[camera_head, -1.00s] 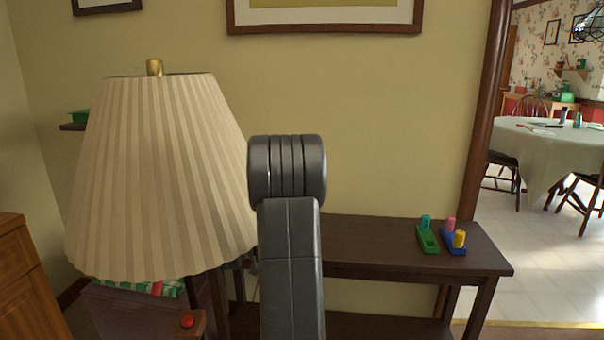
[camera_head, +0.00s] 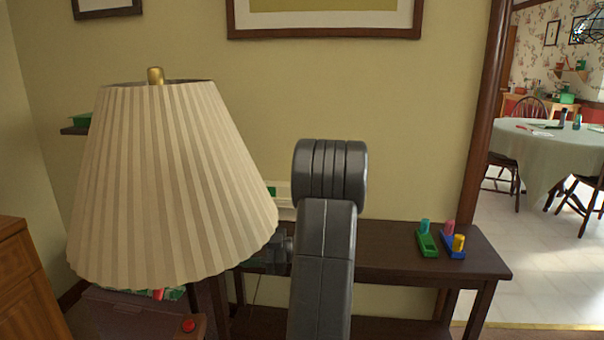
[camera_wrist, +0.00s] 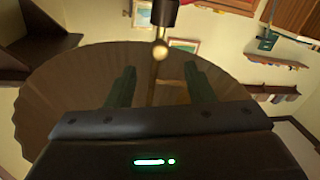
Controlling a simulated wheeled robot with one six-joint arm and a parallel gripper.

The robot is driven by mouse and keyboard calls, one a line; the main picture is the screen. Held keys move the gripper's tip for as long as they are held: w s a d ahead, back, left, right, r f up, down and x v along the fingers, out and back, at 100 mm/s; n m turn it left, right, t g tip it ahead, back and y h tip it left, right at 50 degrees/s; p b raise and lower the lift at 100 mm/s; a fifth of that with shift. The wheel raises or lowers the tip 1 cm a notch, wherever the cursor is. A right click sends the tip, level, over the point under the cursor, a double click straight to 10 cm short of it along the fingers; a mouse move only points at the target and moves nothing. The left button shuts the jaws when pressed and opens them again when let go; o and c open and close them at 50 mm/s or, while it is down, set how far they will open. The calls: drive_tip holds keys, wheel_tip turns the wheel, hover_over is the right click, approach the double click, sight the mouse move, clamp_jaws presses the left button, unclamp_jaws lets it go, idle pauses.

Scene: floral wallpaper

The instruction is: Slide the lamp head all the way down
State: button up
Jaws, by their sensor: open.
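The lamp's pleated cream shade (camera_head: 170,190) fills the left of the head view, tilted with its right rim higher. A brass finial (camera_head: 155,76) tops it. The wrist view looks into the brown underside of the shade (camera_wrist: 60,95), with a thin rod (camera_wrist: 153,90), a brass ball (camera_wrist: 160,50) and a dark fitting (camera_wrist: 165,12) near its middle. My gripper (camera_wrist: 159,70) is open, its two dark green fingers apart on either side of the rod in that view. Whether they touch the lamp cannot be told. In the head view the shade hides the fingers.
A dark side table (camera_head: 390,255) stands against the wall on the right, with a green block holder (camera_head: 427,243) and a blue one (camera_head: 453,245) on it. A wooden cabinet (camera_head: 25,280) stands at far left. A dining table (camera_head: 550,150) is in the room beyond.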

drive_tip(key=a, duration=0.3)
drive_tip(key=a+b, duration=0.1)
drive_tip(key=a, duration=0.6)
drive_tip(key=shift+s+b, duration=0.25)
drive_tip(key=shift+b, duration=0.1)
drive_tip(key=r+p, duration=0.1)
drive_tip(key=r, duration=0.3)
drive_tip(key=shift+a+p, duration=0.2)
drive_tip(key=shift+p, duration=0.1)
